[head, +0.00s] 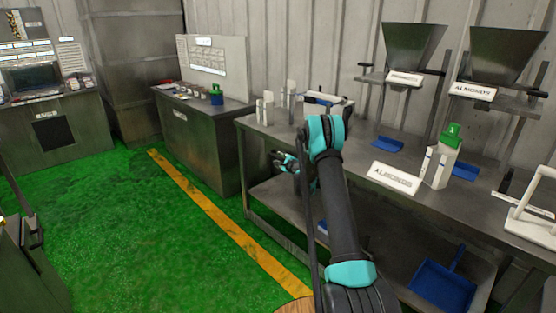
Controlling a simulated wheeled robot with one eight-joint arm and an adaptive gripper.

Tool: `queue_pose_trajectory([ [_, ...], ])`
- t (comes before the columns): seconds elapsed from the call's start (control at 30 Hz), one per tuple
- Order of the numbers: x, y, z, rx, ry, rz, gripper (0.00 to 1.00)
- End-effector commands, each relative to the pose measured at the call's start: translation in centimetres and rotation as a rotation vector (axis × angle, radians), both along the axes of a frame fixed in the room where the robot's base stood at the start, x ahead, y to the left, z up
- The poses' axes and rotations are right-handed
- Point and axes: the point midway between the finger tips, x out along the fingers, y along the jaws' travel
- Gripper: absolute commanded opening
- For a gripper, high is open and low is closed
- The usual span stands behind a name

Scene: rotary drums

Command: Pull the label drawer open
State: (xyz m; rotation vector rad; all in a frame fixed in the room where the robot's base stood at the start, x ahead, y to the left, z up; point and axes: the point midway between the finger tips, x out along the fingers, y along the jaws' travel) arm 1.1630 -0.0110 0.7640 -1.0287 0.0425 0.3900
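I cannot clearly make out a label drawer. A grey metal cabinet (200,145) with a small white label (180,115) on its front stands behind the yellow floor line. No open drawer shows on it. My gripper (276,160), black and teal, is small in the picture and partly hidden by my arm. It appears in front of the long steel bench, to the right of the grey cabinet and apart from it. I cannot tell whether its fingers are open, and no held object is visible.
The long steel bench (262,131) carries hoppers, an almonds sign (394,178) and a green-topped bottle (443,160). A blue dustpan (443,288) lies on its lower shelf. A control station (50,125) stands at the left. The green floor (120,220) is clear.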

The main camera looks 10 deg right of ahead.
Motion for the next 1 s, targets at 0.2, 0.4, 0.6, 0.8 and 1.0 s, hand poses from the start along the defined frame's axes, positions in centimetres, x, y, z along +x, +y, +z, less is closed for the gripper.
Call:
queue_pose_trajectory([
  [0.2, 1.7, 0.6, -0.4, -0.002, 0.0, 0.001, 0.39],
  [0.4, 1.9, 0.6, -0.4, -0.001, 0.0, 0.0, 0.39],
  [0.6, 1.9, 0.6, -0.4, -0.001, 0.0, 0.0, 0.29],
  [0.8, 1.9, 0.6, -0.4, -0.001, 0.0, 0.0, 0.05],
  [1.0, 1.9, 0.6, -0.4, -0.001, 0.0, 0.0, 0.0],
])
